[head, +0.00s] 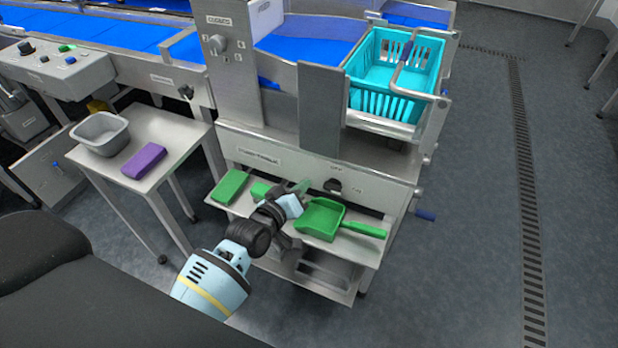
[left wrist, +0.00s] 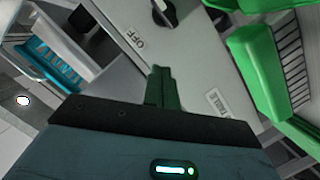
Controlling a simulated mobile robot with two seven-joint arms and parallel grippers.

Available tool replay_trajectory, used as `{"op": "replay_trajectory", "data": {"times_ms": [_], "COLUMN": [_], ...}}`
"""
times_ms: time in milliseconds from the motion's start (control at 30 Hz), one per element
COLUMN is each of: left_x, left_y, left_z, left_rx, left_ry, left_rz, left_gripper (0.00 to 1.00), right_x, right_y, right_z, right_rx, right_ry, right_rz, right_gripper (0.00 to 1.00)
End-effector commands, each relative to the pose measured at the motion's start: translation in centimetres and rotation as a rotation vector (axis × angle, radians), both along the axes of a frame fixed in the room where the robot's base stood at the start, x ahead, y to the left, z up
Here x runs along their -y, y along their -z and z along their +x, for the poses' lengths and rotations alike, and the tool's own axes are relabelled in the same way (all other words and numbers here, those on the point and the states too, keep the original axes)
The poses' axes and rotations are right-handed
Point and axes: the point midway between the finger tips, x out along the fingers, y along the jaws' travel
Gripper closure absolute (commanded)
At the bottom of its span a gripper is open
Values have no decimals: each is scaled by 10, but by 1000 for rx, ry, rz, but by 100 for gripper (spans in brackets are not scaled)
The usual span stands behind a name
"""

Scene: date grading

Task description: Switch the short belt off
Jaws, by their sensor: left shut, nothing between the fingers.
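The black rotary switch (head: 333,186) sits on the grey front panel below the crate, beside an OFF label (head: 336,168) and a second label on its right. In the left wrist view the switch knob (left wrist: 163,14) is at the top edge, partly cut off, with the OFF label (left wrist: 135,40) near it. I cannot tell for sure where its pointer stands. My left gripper (head: 303,186) is shut and empty, a little left of the switch in the head view. Its closed fingers (left wrist: 157,85) point toward the panel, apart from the knob. My right gripper is not in view.
A green dustpan (head: 320,218) and green blocks (head: 230,187) lie on the shelf below the panel. A turquoise crate (head: 362,88) stands above. A side table (head: 185,145) holds a grey tub (head: 100,132) and a purple block (head: 144,161). Floor at right is clear.

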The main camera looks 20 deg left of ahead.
Motion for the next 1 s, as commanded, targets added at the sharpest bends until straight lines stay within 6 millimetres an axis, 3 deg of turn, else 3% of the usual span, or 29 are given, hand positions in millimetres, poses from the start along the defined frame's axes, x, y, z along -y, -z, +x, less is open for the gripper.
{"op": "replay_trajectory", "data": {"times_ms": [100,300,767,1000], "left_x": [-4,-7,-7,14], "left_y": [-4,-8,-9,1], "left_z": [-19,-37,-42,-58], "left_rx": [-1,0,-1,-15], "left_ry": [0,-1,0,52], "left_rz": [1,1,3,111], "left_gripper": [100,100,100,100], "right_x": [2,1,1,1], "right_y": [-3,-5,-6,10], "right_z": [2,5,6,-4], "right_rx": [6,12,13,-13], "right_ry": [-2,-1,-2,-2], "right_rz": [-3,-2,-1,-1], "right_gripper": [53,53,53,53]}}
